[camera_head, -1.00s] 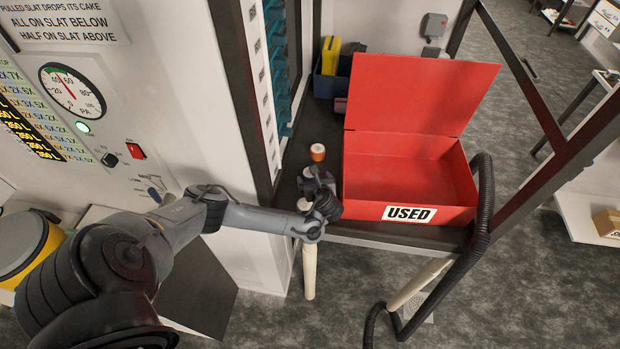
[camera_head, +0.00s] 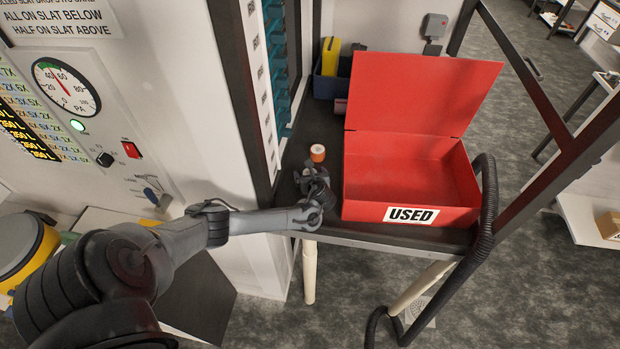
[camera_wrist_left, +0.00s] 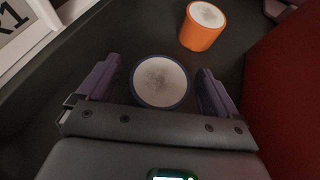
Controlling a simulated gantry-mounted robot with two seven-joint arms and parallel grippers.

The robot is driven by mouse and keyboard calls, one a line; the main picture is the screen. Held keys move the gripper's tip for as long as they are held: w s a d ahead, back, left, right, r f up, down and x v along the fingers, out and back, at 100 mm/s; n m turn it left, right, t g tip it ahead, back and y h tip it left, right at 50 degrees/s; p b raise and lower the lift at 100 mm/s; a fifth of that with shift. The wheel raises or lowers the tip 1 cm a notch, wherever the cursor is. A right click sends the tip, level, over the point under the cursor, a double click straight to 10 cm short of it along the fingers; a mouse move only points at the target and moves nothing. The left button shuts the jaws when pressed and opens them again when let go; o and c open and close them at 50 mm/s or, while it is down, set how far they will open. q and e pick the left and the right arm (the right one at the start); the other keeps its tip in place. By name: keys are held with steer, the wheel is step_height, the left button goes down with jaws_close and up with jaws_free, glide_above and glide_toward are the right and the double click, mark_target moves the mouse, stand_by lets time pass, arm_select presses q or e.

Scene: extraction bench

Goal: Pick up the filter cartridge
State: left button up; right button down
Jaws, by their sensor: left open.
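A filter cartridge with a dark blue rim and a pale, grey-smudged top (camera_wrist_left: 158,82) stands between the two fingers of my left gripper (camera_wrist_left: 160,76) in the left wrist view. The fingers are open, one on each side, with small gaps visible beside the cartridge. In the head view my left gripper (camera_head: 312,178) is over the dark bench and largely hides this cartridge. A second, orange cartridge with a pale top (camera_wrist_left: 203,25) stands just beyond it; it also shows in the head view (camera_head: 317,153). My right gripper is not in view.
An open red box marked USED (camera_head: 410,190) stands close to the right of my left gripper. A rack with teal slots (camera_head: 277,60) rises at the left. A blue bin (camera_head: 328,86) sits at the back. A black hose (camera_head: 484,215) hangs at the right.

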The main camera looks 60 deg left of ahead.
arm_select(q)
steer(key=c, duration=1.1)
